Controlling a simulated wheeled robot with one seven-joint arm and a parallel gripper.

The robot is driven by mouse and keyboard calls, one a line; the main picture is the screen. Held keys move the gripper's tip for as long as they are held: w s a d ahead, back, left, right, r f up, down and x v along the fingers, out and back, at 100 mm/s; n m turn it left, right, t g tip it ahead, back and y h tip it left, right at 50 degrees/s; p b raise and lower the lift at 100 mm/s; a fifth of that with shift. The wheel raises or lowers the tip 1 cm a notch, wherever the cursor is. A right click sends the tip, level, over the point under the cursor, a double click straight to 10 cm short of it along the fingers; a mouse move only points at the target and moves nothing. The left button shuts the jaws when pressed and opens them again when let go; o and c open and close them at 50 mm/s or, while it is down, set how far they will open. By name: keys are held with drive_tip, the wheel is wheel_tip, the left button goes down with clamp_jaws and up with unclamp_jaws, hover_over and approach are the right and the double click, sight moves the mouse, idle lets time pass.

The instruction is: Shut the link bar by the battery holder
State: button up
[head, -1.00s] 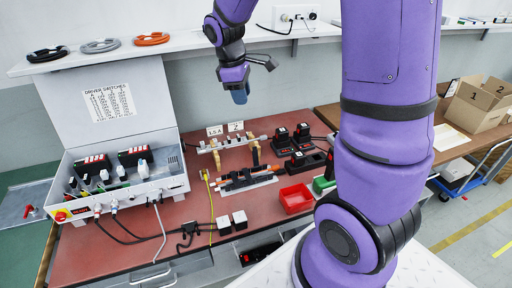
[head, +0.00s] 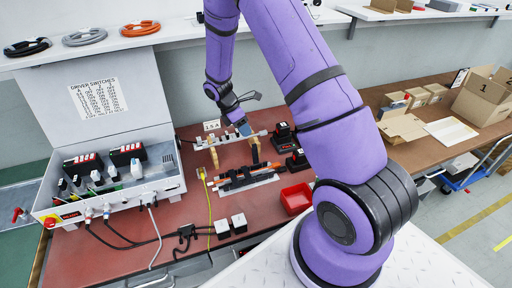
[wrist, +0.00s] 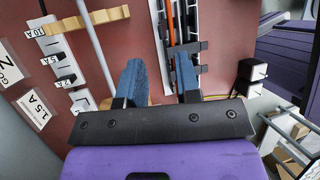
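My gripper (head: 244,129) is low over the back of the red bench, just above the white terminal strip (head: 225,141). An orange and black bar assembly (head: 243,177) lies on a white plate in front. Black battery blocks (head: 283,133) stand at right. I cannot tell which bar is the link bar.
An open switch box (head: 110,180) with cables fills the bench's left side. A yellow cable (head: 208,205) crosses the bench. A shelf (head: 180,33) with cable coils runs above.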

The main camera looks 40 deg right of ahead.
sight(256, 149)
drive_tip(key=x, duration=1)
clamp_jaws()
